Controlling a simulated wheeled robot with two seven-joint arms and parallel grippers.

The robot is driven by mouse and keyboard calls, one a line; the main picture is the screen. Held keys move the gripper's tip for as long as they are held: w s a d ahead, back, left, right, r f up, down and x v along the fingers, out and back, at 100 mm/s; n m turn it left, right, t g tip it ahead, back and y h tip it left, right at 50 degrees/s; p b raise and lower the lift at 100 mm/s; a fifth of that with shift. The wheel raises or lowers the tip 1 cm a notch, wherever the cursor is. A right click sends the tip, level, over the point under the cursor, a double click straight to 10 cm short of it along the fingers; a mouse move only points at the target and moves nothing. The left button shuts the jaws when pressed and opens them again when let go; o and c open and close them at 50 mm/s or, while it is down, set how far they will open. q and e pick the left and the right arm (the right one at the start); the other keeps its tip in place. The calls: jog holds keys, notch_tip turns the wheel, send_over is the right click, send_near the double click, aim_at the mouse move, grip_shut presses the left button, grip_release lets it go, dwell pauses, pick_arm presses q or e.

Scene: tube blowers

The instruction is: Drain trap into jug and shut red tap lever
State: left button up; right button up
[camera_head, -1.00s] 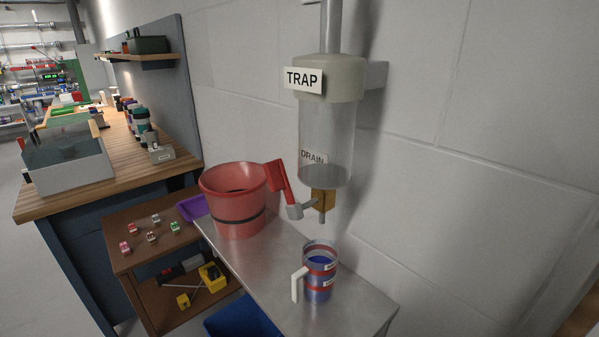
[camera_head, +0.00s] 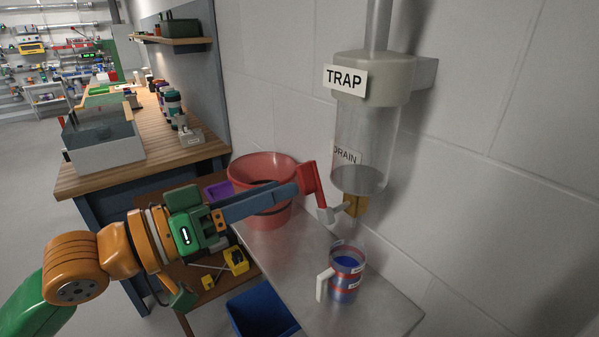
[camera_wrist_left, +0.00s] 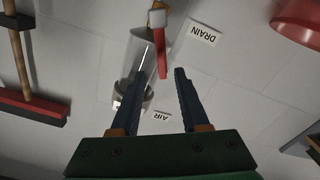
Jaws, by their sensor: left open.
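The clear trap vessel (camera_head: 362,135) hangs on the wall under a TRAP label; no liquid is evident in it. Its brass tap (camera_head: 355,206) carries a red lever (camera_head: 309,180) that slants up and left. The jug (camera_head: 346,273), blue with red bands and a white handle, stands upright below the tap; its inside looks blue. My left gripper (camera_head: 296,188) reaches from the left with its fingertips close to the lever. In the left wrist view, the open gripper (camera_wrist_left: 161,73) has the lever (camera_wrist_left: 162,55) between and just beyond its fingertips; contact is unclear. My right gripper is out of view.
A red bucket (camera_head: 250,172) stands on the metal shelf (camera_head: 295,250), behind my left fingers. A blue bin (camera_head: 262,312) is below the shelf. A wooden workbench (camera_head: 105,174) is at left. The wall is close behind the trap.

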aim_at(300, 181)
pick_arm(q)
jog(key=p+x, duration=0.2)
jog(key=x, duration=0.4)
jog(key=shift+w+d, duration=0.15)
jog(key=shift+w, duration=0.15)
jog(key=shift+s, duration=0.1)
grip_shut()
dwell(0.8)
